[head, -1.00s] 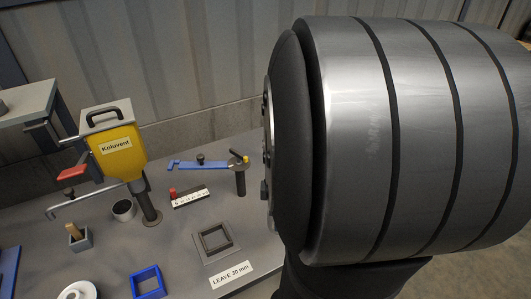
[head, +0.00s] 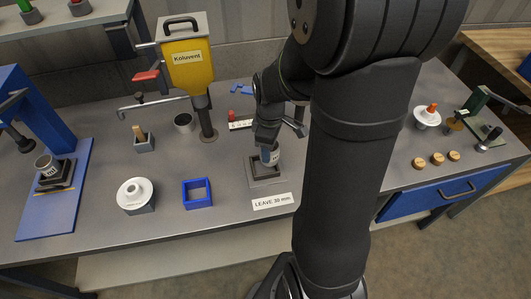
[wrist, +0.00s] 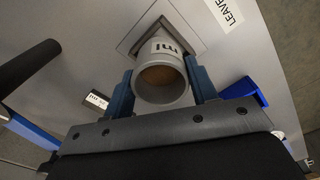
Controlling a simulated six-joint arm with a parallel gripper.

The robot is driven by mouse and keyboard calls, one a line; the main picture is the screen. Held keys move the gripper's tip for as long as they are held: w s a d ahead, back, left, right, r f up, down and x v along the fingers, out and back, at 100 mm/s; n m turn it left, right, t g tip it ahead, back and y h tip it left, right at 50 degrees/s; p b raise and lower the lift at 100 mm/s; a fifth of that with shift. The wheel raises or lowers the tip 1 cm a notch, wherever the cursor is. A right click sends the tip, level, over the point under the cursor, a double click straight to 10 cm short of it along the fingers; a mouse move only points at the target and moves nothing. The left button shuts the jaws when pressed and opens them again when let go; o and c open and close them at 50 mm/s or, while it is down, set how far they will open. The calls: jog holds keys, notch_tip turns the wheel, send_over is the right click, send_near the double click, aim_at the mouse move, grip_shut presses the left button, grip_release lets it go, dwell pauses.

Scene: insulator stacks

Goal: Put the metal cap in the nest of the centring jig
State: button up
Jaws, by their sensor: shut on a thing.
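A grey metal cap (head: 271,154) with a white label is between the jaws of my gripper (head: 268,138). In the wrist view the cap (wrist: 147,64) shows its round open mouth and brownish inside, with the two blue-grey fingers of my gripper (wrist: 161,85) shut on its sides. The cap's far end is at the square grey nest (head: 265,181), which also shows in the wrist view (wrist: 128,45). I cannot tell whether the cap touches the nest floor. The cap looks roughly upright.
A "LEAVE 30 mm" label (head: 272,201) lies in front of the nest. At far left a blue stand (head: 45,110) has another labelled cup (head: 47,166).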

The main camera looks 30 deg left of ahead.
jog(key=shift+s+a+f, duration=0.15)
jog(key=shift+a+f, duration=0.25)
jog(key=shift+a, duration=0.3)
jog(key=shift+f, duration=2.05)
jog(key=shift+f, duration=0.1)
jog(key=o, duration=1.2)
notch_tip(320, 180, up, 12)
jog(key=shift+r, duration=0.15)
